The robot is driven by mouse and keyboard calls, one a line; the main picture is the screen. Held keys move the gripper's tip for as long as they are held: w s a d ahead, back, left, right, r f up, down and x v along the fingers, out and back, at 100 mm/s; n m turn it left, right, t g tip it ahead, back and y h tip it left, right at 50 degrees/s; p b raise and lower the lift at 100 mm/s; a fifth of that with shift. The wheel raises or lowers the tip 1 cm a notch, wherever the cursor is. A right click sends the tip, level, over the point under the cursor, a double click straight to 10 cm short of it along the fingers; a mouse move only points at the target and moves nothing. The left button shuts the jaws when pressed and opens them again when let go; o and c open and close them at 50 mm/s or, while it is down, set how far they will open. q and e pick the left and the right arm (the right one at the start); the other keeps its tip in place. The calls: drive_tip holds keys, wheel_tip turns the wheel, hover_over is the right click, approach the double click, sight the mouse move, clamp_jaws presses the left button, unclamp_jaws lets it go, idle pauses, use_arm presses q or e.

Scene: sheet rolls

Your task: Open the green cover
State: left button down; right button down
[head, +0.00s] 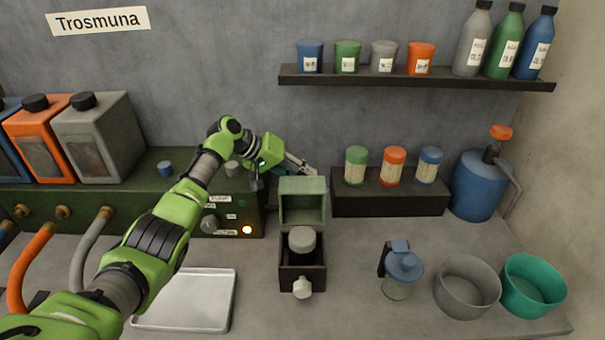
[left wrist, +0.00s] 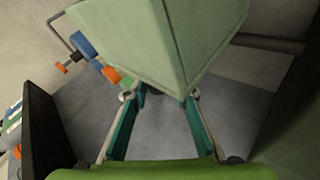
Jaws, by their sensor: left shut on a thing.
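The green cover (head: 302,203) stands raised at the back of a small dark box (head: 302,278) in the middle of the counter. The box is open and a grey rounded piece (head: 302,240) shows inside; a pale knob (head: 302,288) is on its front. My left gripper (head: 305,169) reaches over from the left behind the cover's upper edge. In the left wrist view the green cover (left wrist: 165,40) fills the top, with its corner between the two fingers of my left gripper (left wrist: 160,97), which is shut on it. My right gripper is not in view.
A green control unit (head: 240,222) with a lit orange lamp is left of the box. A metal tray (head: 190,300) lies in front of it. A dark rack (head: 390,203) with jars, a blue-lidded jar (head: 403,268) and two bowls (head: 467,285) stand to the right.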

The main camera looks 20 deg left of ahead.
use_arm(q)
drive_tip(key=shift+a+f, duration=0.1)
drive_tip(key=shift+f, duration=0.45)
drive_tip(key=c, duration=1.9)
unclamp_jaws()
drive_tip(key=shift+o, duration=1)
drive_tip(key=shift+w, duration=0.1)
drive_tip(key=shift+a+r, duration=0.15)
drive_tip(key=shift+r, duration=0.15)
drive_tip(key=v, duration=1.1)
drive_tip(key=shift+a, duration=0.3)
